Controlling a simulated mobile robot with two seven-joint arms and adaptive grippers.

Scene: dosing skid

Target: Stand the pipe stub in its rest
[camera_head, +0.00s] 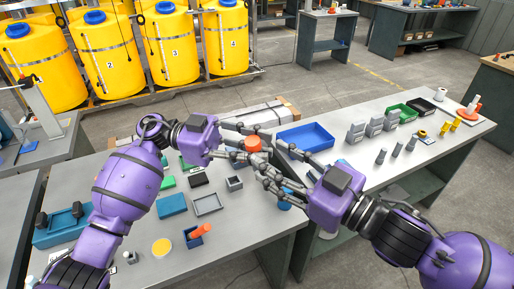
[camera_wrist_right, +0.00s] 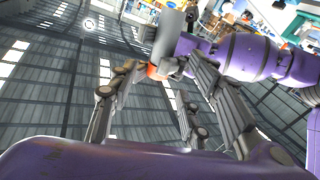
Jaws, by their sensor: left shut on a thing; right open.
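An orange round piece (camera_head: 253,143), likely an end of the pipe stub, shows between the fingers of my left gripper (camera_head: 258,149), which is shut on it above the bench. Fingers hide most of it. Orange also shows in the right wrist view (camera_wrist_right: 154,72), beside a grey rounded part. My right gripper (camera_head: 268,164) is open, its fingers close around the left gripper's fingertips; I cannot tell whether they touch the piece. A small grey square open holder (camera_head: 234,184) stands on the bench below; I cannot tell whether it is the rest.
A blue open box (camera_head: 193,243) with an orange-red piece (camera_head: 201,230) stands near the front edge. A grey tray (camera_head: 208,205), a teal block (camera_head: 171,205) and a yellow disc (camera_head: 161,247) lie nearby. A blue tray (camera_head: 305,137) and several grey fittings stand right.

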